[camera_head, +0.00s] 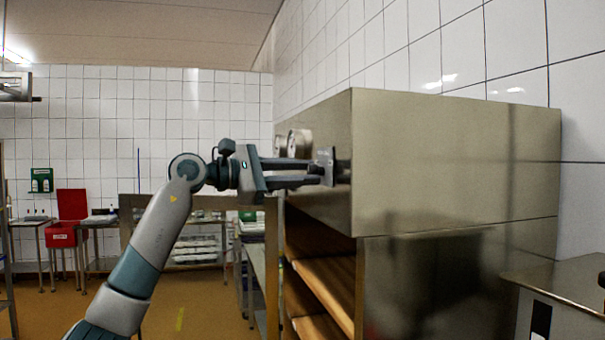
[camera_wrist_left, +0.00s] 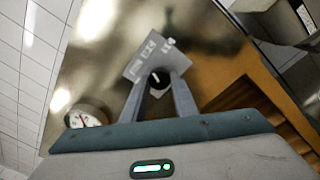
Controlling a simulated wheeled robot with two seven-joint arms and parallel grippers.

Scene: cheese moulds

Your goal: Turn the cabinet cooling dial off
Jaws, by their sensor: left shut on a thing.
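The cooling dial is a small dark knob (camera_wrist_left: 158,79) with a white mark, on a grey plate with printed markings (camera_wrist_left: 147,56) in the left wrist view. The plate (camera_head: 328,155) also shows edge-on in the head view, on the front of the steel cabinet (camera_head: 430,165). My left gripper (camera_head: 318,172) reaches in from the left with its fingers level. Its fingertips (camera_wrist_left: 160,84) are shut on the knob, one finger on each side. The fingers partly cover the knob, and which printed setting its mark points at cannot be told. My right gripper is not in view.
Wooden shelves (camera_head: 325,285) lie below the dial panel. A steel unit (camera_head: 565,290) stands at right. Floor is open at lower left.

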